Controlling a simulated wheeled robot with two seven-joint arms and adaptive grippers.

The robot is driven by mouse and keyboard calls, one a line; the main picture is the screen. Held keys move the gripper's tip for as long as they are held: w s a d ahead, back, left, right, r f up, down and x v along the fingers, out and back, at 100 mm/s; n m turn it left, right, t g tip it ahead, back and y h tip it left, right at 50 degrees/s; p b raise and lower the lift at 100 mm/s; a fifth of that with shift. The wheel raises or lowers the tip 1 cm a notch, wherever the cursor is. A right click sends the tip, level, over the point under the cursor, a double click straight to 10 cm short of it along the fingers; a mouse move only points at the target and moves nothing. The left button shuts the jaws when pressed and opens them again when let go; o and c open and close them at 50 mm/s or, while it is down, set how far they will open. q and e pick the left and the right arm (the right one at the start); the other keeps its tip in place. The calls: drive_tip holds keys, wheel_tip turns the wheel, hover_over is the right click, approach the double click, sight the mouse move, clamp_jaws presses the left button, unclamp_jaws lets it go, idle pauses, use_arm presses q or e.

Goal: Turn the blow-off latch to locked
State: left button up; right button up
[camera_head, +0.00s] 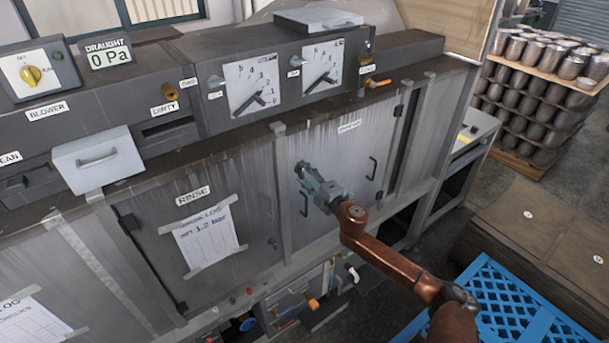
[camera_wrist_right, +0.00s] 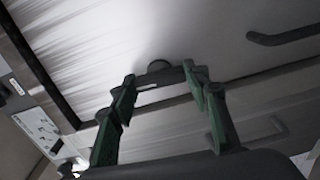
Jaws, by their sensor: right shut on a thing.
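The blow-off door is a grey metal panel (camera_head: 335,150) in the middle of the head view, with a small label above it that is hard to read. My right gripper (camera_head: 307,187) reaches in from the lower right and is at the left part of this panel. My left gripper is not in view.
A dark pull handle (camera_head: 373,168) sits on the same panel, right of the gripper. The rinse door (camera_head: 245,205) is to the left. Two gauges (camera_head: 252,84) are above.

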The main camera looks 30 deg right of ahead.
drive_tip(key=shift+n, duration=0.4)
drive_tip(key=o, duration=0.9)
drive_tip(key=s, duration=0.8)
drive_tip(key=s+d, duration=0.1)
drive_tip(key=s, duration=0.3)
